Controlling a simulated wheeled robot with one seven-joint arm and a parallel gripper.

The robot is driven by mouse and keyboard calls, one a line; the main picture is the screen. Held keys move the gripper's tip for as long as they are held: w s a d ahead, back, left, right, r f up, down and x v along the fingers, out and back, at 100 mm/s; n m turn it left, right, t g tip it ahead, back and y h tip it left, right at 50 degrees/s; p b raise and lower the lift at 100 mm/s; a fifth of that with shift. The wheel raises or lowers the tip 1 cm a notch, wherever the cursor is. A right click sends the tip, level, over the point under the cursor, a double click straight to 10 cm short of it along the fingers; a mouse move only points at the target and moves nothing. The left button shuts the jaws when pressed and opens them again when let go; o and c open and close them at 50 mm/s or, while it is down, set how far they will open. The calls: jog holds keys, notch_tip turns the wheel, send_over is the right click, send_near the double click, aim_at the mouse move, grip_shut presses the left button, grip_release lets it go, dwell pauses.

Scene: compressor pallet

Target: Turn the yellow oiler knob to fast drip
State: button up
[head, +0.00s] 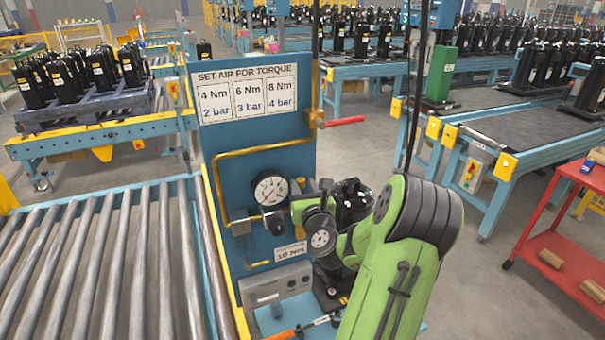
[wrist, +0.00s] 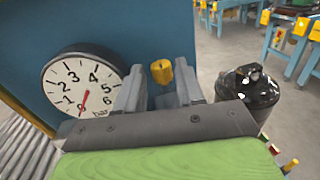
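The yellow oiler knob (wrist: 162,71) shows in the wrist view against the blue panel, between the two grey fingers of my gripper (wrist: 160,76). The fingers are apart, with a visible gap on each side of the knob. I cannot tell how far the fingertips reach along it. No drip markings are readable.
A round pressure gauge (head: 270,188) sits left of my gripper; in the wrist view (wrist: 82,88) its red needle points near 0. A black compressor (head: 352,200) stands close on the right, partly behind my arm. A red-handled valve (head: 342,121) juts from the panel above. Rollers (head: 100,260) lie left.

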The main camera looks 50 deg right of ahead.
jog(key=shift+x, duration=0.75)
jog(key=shift+c, duration=0.4)
grip_shut()
jog(key=shift+y, duration=0.3)
